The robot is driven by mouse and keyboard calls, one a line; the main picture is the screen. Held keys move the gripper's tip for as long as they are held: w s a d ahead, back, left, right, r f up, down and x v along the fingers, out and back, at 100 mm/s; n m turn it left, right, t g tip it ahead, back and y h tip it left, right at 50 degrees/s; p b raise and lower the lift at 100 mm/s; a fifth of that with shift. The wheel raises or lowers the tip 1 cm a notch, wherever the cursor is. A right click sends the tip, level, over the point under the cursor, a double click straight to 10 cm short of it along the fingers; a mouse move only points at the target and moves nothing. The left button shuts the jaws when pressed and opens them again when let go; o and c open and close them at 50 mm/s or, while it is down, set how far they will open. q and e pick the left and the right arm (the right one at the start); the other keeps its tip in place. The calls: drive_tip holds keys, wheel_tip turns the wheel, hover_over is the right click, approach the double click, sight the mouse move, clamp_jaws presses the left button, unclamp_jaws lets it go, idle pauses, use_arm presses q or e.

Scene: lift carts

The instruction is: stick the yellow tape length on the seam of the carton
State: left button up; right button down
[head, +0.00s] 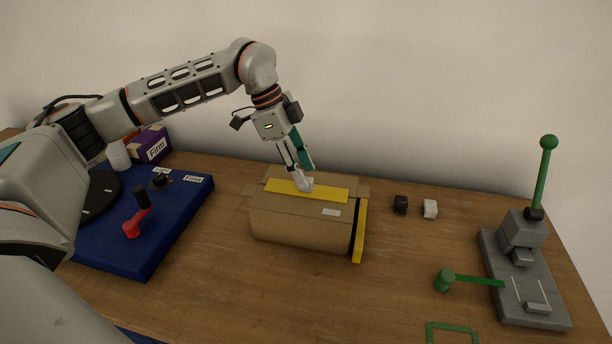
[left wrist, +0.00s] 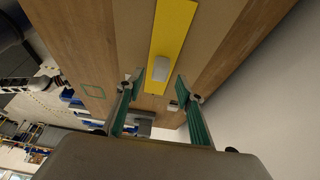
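My left gripper (head: 303,172) points down at the block from above. In the left wrist view its green fingers (left wrist: 158,80) are apart, with the block visible between the tips and not clearly touched. My right gripper is not in view.
A yellow upright piece (head: 360,230) stands at the carton's right end. A black cube (head: 400,204) and a white cube (head: 430,208) lie to the right. A grey press with green levers (head: 520,270) is far right. A blue base (head: 150,240) is left.

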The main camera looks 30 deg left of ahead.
use_arm(q)
drive_tip(key=w+v, duration=0.1)
drive_tip(key=v, duration=0.8)
drive_tip(key=shift+s+a+r, duration=0.15)
drive_tip(key=shift+s+r, duration=0.1)
drive_tip(key=shift+s, duration=0.25)
